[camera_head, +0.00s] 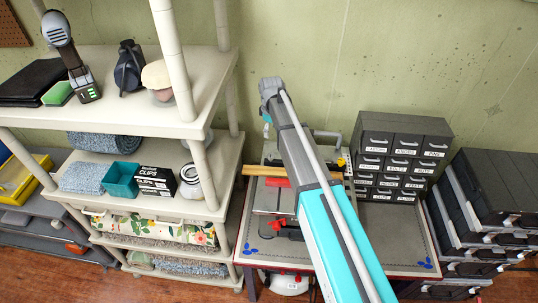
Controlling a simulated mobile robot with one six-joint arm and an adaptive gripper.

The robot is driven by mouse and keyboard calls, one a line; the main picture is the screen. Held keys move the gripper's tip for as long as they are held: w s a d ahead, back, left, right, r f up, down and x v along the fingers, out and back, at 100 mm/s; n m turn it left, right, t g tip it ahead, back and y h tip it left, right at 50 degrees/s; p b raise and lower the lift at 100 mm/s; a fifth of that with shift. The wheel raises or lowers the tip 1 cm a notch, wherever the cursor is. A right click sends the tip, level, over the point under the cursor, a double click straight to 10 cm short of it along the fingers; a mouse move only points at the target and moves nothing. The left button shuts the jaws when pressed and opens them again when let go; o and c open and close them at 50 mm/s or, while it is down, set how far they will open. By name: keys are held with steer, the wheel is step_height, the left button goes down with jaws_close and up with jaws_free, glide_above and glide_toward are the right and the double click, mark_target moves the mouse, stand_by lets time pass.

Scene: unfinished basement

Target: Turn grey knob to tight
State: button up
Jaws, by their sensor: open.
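No grey knob can be clearly made out. A grey bench machine (272,200) stands on the worktable (400,225), partly hidden behind my arm. A wooden bar (257,171) lies across it, with a red part (276,182) just below the bar. A grey bent tube and a small yellow part (341,161) show to the right of my arm. My arm, turquoise and grey, reaches from the bottom edge up over the machine to a grey joint above it. My gripper's fingers cannot be seen.
Label-fronted drawer units (402,150) stand on the table's back right. Black stacked cases (492,190) are at the far right. A beige shelf unit (215,75) with a drill (66,45), a teal bin (121,180) and boxes is at left. The table's front right is bare.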

mark_target(270, 155)
steer(key=shift+f+b, duration=6.65)
steer(key=shift+f, duration=0.15)
steer(key=c, duration=1)
steer(key=shift+a, duration=0.35)
jaws_close()
steer(key=shift+d, duration=0.25)
